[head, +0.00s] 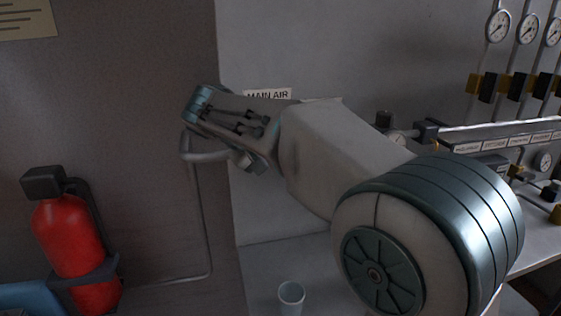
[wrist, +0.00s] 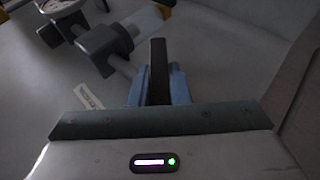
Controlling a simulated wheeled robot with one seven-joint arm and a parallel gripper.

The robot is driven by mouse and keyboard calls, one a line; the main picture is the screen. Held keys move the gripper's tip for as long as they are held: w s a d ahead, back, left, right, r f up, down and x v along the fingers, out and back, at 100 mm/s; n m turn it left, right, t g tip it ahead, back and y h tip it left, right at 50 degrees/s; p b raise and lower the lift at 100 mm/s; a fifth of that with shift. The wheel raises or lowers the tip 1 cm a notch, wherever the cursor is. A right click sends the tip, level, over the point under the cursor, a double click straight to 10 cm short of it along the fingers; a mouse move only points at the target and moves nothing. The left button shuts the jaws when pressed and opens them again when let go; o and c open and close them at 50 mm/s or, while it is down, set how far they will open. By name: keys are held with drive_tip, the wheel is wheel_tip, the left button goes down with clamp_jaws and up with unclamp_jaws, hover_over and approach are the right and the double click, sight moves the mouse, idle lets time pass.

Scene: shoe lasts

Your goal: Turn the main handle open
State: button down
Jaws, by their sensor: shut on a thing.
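The main handle (wrist: 158,58) is a dark, narrow bar in the wrist view. My gripper (wrist: 158,86) has its blue fingers on both sides of the bar and is shut on it. The bar's far end stands out beyond the fingertips. A grey valve body on a pipe (wrist: 105,46) lies just left of the handle. In the head view a "MAIN AIR" sign (head: 268,95) shows above my wrist. There my own arm hides the handle, and the fingers cannot be made out clearly.
A red fire extinguisher (head: 72,240) hangs at the lower left. A pipe (head: 203,215) runs down the wall beside my wrist. A cup (head: 291,297) stands below my arm. Gauges (head: 499,26) and a labelled manifold (head: 500,133) are at the right.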

drive_tip(key=t+h+b, duration=0.1)
drive_tip(key=h+b, duration=0.1)
drive_tip(key=f+n+t+h+b, duration=0.1)
drive_tip(key=h, duration=0.1)
drive_tip(key=shift+a+b, duration=0.15)
drive_tip(key=shift+b, duration=0.25)
drive_tip(key=shift+r+n+t+h+b, duration=0.1)
drive_tip(key=shift+n+t+h+b, duration=0.6)
drive_tip(key=shift+t+h+b, duration=0.55)
drive_tip(key=shift+h, duration=0.35)
drive_tip(key=c, duration=1.4)
unclamp_jaws()
drive_tip(key=shift+o, duration=0.2)
drive_tip(key=shift+s, duration=0.1)
drive_tip(key=v, duration=1.3)
drive_tip(key=shift+a+b, duration=0.35)
drive_tip(key=shift+a, duration=0.05)
drive_tip(key=shift+s+r, duration=0.1)
drive_tip(key=shift+r, duration=0.05)
